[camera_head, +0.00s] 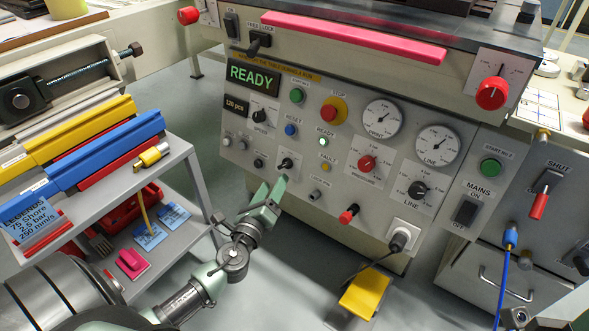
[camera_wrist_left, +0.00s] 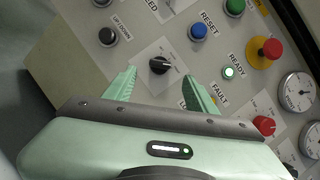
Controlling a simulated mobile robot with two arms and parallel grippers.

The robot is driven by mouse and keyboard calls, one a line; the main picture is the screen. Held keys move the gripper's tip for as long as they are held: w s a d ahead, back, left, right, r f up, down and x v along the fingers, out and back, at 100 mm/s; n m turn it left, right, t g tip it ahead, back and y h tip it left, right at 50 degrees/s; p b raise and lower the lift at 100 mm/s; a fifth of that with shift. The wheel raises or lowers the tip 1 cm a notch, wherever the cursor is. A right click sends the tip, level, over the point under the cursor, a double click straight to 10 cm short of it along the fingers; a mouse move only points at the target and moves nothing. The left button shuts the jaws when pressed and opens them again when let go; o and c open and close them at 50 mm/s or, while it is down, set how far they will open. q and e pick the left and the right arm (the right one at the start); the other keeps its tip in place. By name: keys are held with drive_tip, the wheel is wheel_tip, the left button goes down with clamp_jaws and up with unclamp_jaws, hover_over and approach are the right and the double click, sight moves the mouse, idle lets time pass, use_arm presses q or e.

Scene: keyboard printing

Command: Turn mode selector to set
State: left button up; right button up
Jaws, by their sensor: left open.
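A small black rotary knob on a white plate, probably the mode selector (camera_head: 287,163), sits at the lower left of the machine's control panel; its label is too small to read. The knob also shows in the left wrist view (camera_wrist_left: 160,65), with a pale pointer mark tilted to the upper right. My left gripper (camera_head: 271,187) is open just in front of and below this knob. In the left wrist view, the green fingers (camera_wrist_left: 160,78) stand apart on either side of the knob, and nothing is between them. My right gripper does not show.
A red pressure knob (camera_head: 367,163) is further right. A shelf cart (camera_head: 190,190) stands left.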

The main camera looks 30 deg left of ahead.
sight(282, 167)
use_arm(q)
drive_tip(key=x, duration=0.7)
drive_tip(key=shift+w+a+b, duration=0.1)
drive_tip(key=shift+w+b, duration=0.1)
drive_tip(key=shift+b, duration=0.15)
clamp_jaws()
